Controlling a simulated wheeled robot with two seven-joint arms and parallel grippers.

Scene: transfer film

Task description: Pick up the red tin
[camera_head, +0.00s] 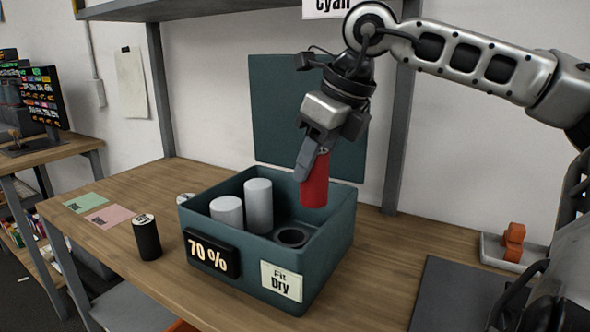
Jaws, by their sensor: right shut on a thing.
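The red tin (315,186) is a plain red cylinder, held upright over the right part of the teal box (345,222). My right gripper (318,158) reaches in from the right and is shut on the upper part of the red tin. The tin's lower end is above an area with a dark round hole (292,237) inside the box. Whether the tin's base clears the box rim is hard to tell. My left gripper is not in view.
Two grey cylinders (258,205) stand in the box, whose lid (290,110) is raised behind. A black tin (146,237) stands left of the box, near green (84,203) and pink (110,216) cards. A tray with an orange object (514,242) is at right.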

